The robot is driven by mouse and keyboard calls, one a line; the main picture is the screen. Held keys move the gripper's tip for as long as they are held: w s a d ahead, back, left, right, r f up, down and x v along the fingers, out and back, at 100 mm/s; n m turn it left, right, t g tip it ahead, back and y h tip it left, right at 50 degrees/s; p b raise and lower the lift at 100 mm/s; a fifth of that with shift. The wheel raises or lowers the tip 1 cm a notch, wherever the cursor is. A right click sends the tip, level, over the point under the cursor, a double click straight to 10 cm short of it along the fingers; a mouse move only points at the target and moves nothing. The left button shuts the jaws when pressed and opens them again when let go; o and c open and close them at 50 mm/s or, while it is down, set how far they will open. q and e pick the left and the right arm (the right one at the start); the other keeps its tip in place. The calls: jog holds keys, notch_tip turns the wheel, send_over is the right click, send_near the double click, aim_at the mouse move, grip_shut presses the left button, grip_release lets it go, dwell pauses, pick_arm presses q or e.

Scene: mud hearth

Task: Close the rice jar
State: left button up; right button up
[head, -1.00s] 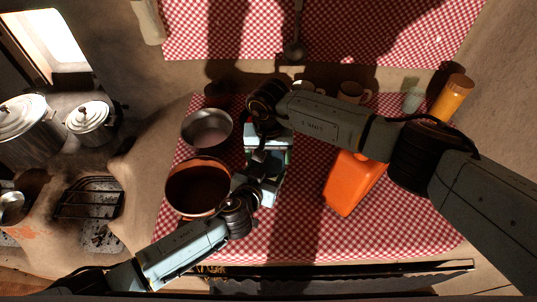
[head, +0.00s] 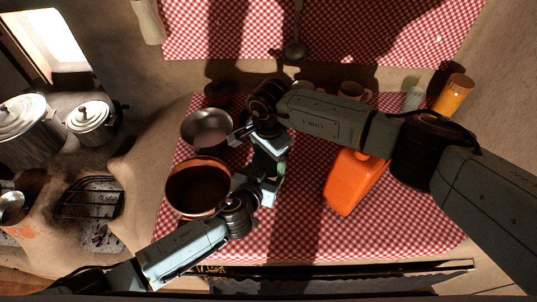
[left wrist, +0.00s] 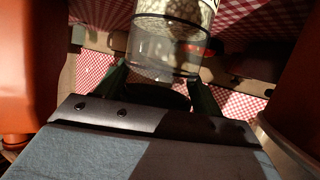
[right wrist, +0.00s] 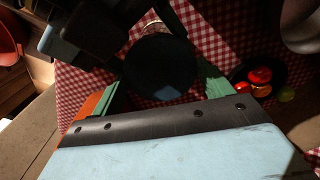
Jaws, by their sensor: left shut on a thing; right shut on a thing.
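The rice jar (left wrist: 172,38) is a clear jar with pale, speckled contents, seen between the fingers in the left wrist view. My left gripper (head: 272,178) is shut on the jar from the front. A dark round lid (right wrist: 160,68) sits between the green fingers of my right gripper (right wrist: 160,88), which is shut on it. In the head view my right gripper (head: 274,155) is just beyond the left one, and the two hide most of the jar and lid. I cannot tell whether the lid is seated on the rim.
A brown pot (head: 172,187) and a metal bowl (head: 200,120) stand close on the left. An orange jug (head: 350,182) stands to the right. Tomatoes (right wrist: 260,75) show in the right wrist view. The cloth between grippers and jug is mostly clear.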

jog(key=o, duration=1.1)
jog(key=shift+r, duration=2.3)
jog(key=r+n, duration=0.1)
jog(key=n, duration=0.2)
jog(key=shift+r, duration=0.4)
jog(key=shift+r+n, duration=0.6)
jog(key=shift+n, duration=0.6)
